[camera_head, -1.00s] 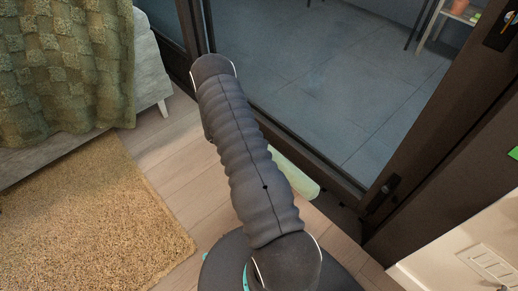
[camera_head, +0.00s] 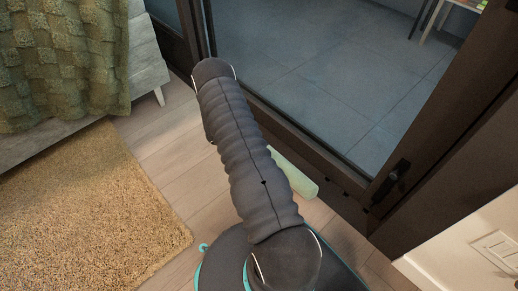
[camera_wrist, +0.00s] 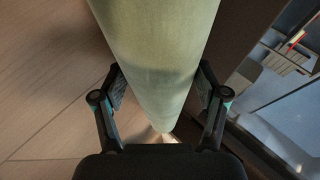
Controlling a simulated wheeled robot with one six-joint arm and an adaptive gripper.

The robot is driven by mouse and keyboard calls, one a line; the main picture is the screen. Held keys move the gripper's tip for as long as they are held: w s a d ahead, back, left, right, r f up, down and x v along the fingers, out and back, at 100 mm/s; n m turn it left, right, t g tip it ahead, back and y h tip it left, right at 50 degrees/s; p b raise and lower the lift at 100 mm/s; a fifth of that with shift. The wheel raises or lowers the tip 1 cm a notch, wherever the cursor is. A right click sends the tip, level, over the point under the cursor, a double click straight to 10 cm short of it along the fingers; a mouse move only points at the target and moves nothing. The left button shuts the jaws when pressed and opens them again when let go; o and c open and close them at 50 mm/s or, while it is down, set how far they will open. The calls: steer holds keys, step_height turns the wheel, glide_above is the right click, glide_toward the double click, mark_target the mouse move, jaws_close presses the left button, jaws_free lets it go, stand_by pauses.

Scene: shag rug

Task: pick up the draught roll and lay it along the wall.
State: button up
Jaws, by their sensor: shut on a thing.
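The draught roll (camera_head: 293,173) is a pale green cylinder. In the head view one end shows to the right of my arm, close to the dark frame of the glass door; the rest is hidden behind the arm. In the wrist view the roll (camera_wrist: 157,60) runs from the top of the picture down between the fingers. My gripper (camera_wrist: 161,92) is shut on the roll, with one finger on each side of it. The gripper is hidden by the arm in the head view. I cannot tell whether the roll touches the floor.
A shaggy tan rug (camera_head: 85,215) lies on the wood floor at the left. A whitish bench (camera_head: 146,66) with a green knitted throw (camera_head: 62,60) stands at the upper left. The dark door frame (camera_head: 330,165) runs along the right. Bare floor (camera_head: 175,140) lies between rug and door.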

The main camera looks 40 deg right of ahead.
steer(key=shift+f, duration=0.4)
steer(key=o, duration=1.9)
steer(key=shift+c, duration=0.2)
steer(key=v, duration=1.2)
